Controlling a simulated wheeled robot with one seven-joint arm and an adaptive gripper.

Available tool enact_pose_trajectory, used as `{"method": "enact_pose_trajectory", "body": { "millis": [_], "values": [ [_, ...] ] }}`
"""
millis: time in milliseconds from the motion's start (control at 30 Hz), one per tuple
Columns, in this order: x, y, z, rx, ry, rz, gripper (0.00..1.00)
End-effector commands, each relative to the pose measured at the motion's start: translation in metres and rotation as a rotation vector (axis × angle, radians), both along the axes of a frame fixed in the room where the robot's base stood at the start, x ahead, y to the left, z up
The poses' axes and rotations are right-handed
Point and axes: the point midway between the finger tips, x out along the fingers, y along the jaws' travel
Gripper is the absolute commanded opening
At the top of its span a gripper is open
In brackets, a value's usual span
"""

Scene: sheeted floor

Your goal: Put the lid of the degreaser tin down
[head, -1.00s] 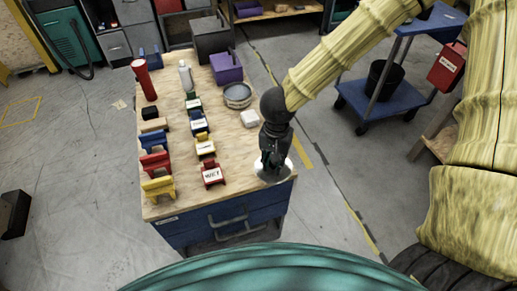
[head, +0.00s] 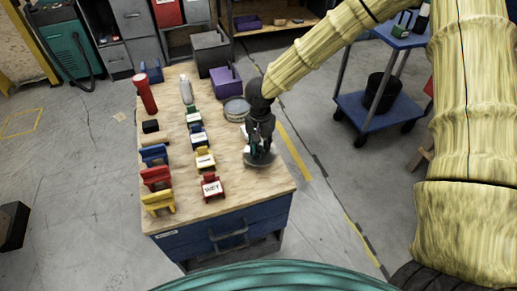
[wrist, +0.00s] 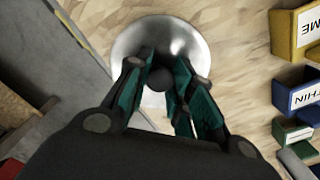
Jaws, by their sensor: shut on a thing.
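The lid is a shiny round metal disc (head: 262,162) with a dark knob. It shows under my fingers in the wrist view (wrist: 185,42). My gripper (head: 258,146) is shut on the knob, and the fingers (wrist: 160,76) close around it from both sides. The lid is over the right part of the wooden bench top; I cannot tell whether it touches the wood. A round metal tin (head: 236,112), probably the degreaser tin, stands behind my gripper near the bench's right edge, apart from the lid.
Small coloured bins stand in rows on the bench (head: 245,190), including a red one (head: 211,187) left of the lid. A red flashlight (head: 146,92), a pale bottle (head: 186,90) and a purple bin (head: 226,80) stand farther back. Bare wood lies in front of the lid.

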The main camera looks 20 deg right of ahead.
Motion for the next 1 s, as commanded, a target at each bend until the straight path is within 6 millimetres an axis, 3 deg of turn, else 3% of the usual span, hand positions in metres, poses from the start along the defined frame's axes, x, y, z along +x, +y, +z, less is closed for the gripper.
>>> {"method": "enact_pose_trajectory", "body": {
  "millis": [200, 567, 967, 1000],
  "values": [
    [0.016, 0.001, -0.002, 0.001, 0.001, 0.001, 0.05],
    [0.016, 0.001, -0.035, -0.001, 0.001, 0.002, 0.05],
    [0.016, 0.001, -0.039, 0.001, 0.001, 0.002, 0.05],
    [0.016, 0.001, -0.039, 0.001, -0.001, 0.002, 0.30]
  ]
}}
